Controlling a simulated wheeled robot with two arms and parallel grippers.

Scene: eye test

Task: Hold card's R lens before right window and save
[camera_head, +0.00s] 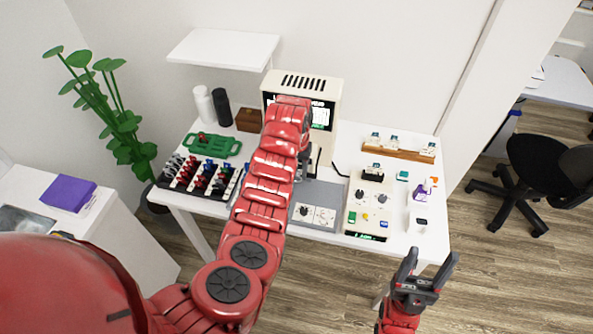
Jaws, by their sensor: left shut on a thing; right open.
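The cream tester (330,90) with a dark screen stands at the back middle of the table. My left arm covers much of its front, and I cannot make out its right window. My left gripper (304,168) is in front of the tester, mostly hidden by its own arm. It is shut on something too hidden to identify. A rack (180,188) of red, blue and dark-handled lenses stands at left. My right gripper (424,270) is open and empty off the table's front right edge.
A cream control box (355,222) with knobs, coloured buttons and a small display stands right of the mat. A green tray (212,146) lies behind the rack. A wooden block (400,153) with small white items is at back right.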

